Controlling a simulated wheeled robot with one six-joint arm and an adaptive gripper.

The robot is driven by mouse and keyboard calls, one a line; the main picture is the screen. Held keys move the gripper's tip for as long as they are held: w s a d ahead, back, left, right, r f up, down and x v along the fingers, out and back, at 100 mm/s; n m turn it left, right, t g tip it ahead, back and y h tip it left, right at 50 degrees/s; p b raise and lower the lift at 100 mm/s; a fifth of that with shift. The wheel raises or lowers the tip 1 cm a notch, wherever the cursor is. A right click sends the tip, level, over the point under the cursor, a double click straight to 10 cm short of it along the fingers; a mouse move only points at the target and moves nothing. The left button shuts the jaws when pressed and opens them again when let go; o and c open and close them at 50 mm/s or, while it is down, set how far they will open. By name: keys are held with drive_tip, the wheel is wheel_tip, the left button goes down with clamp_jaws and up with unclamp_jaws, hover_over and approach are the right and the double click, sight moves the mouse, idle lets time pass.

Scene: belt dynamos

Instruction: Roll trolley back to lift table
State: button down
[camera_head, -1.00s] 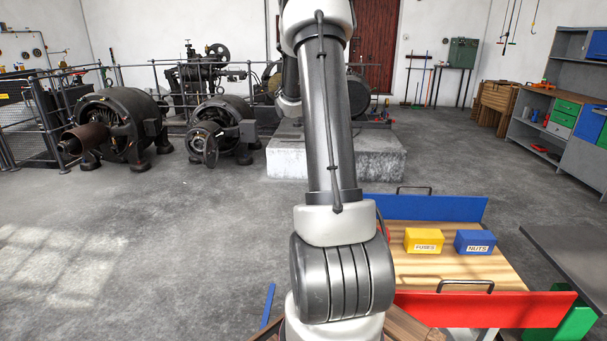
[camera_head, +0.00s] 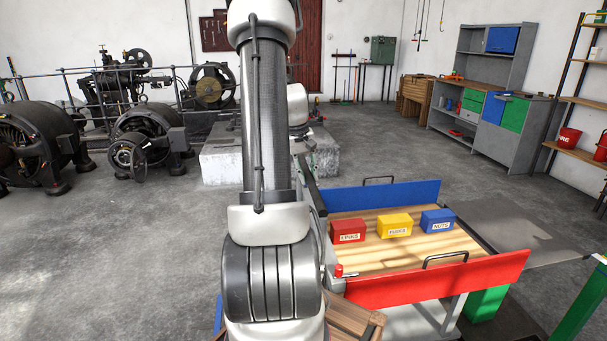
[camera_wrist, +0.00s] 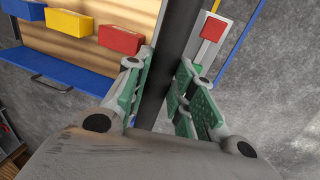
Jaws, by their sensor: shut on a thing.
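The trolley has a wooden top (camera_head: 375,255) between a blue side panel (camera_head: 385,197) and a red side panel (camera_head: 430,281). Its dark handle bar (camera_head: 307,187) runs along the left end; the bar (camera_wrist: 178,65) also shows in the wrist view. My gripper (camera_wrist: 160,95) is shut on that bar, green pads on either side. In the head view my arm partly hides the gripper. The grey flat top (camera_head: 520,236), apparently the lift table, lies close to the trolley's right end. I cannot tell whether they touch.
A red box (camera_head: 348,231), a yellow box (camera_head: 394,226) and a blue box (camera_head: 438,221) stand on the trolley. A green post (camera_head: 580,305) stands at the right front. A workbench (camera_head: 490,115) and shelves (camera_head: 578,100) stand behind.

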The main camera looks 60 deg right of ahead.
drive_tip(key=shift+s+d, duration=0.1)
drive_tip(key=shift+d, duration=0.05)
drive_tip(key=c, duration=1.2)
unclamp_jaws()
drive_tip(key=shift+s+d, duration=0.1)
wheel_tip(320, 180, up, 12)
drive_tip(key=w+a, duration=0.1)
drive_tip(key=shift+w+a, duration=0.3)
drive_tip(key=shift+w, duration=0.1)
drive_tip(key=shift+f, duration=0.1)
